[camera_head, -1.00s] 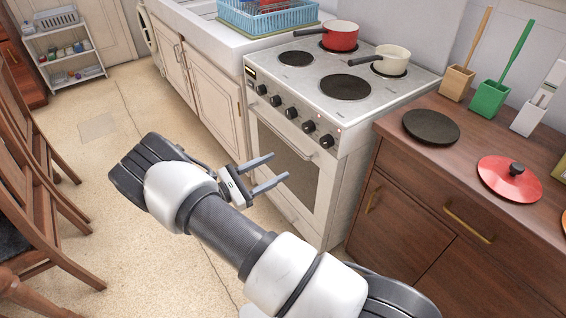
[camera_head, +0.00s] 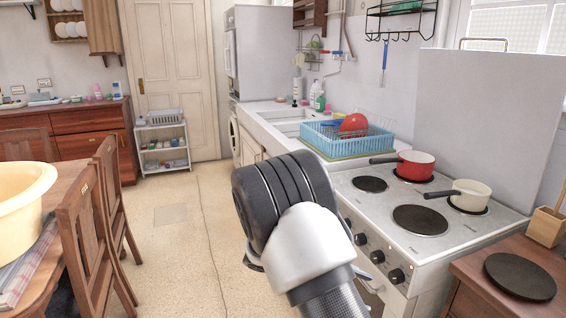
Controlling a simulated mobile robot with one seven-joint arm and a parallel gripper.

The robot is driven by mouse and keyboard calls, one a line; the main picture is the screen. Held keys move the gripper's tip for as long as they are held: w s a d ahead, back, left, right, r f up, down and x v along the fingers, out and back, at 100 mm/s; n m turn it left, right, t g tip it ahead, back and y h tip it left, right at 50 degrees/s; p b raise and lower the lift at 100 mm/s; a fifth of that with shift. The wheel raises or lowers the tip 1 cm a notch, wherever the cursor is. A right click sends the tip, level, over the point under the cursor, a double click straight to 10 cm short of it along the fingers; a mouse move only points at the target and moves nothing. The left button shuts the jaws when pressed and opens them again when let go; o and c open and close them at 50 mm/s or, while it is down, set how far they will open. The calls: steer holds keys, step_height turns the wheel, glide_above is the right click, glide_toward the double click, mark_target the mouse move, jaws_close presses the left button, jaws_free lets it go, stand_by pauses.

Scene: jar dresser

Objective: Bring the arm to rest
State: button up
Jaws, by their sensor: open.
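My arm (camera_head: 290,220) rises from the bottom middle of the head view, with a white joint and a dark rounded link at its upper end. It stands over the floor in front of the stove and hides part of the stove's front left side. My gripper does not show in this view; its fingers are out of sight. Nothing held can be seen.
The stove (camera_head: 417,246) at the right bears a red pot (camera_head: 415,168) and a cream pan (camera_head: 470,198). A blue dish rack (camera_head: 347,140) stands beyond it. Chairs and a table with a yellow basin (camera_head: 22,195) are at left. The floor (camera_head: 188,250) between is clear.

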steer(key=s+a+r+m+t+y, duration=0.2)
steer(key=s+r+m+t+y, duration=0.1)
steer(key=s+r+m+y, duration=0.5)
steer(key=s+a+r+m+t+y, duration=0.25)
steer(key=s+r+m+y, duration=0.2)
steer(key=s+r, duration=0.75)
step_height(320, 180, up, 20)
steer(key=t+p, duration=0.1)
steer(key=p, duration=1.9)
steer(key=shift+s+f+p, duration=0.15)
steer(key=shift+s+p, duration=0.2)
steer(key=shift+s, duration=0.1)
steer(key=shift+n+y, duration=0.25)
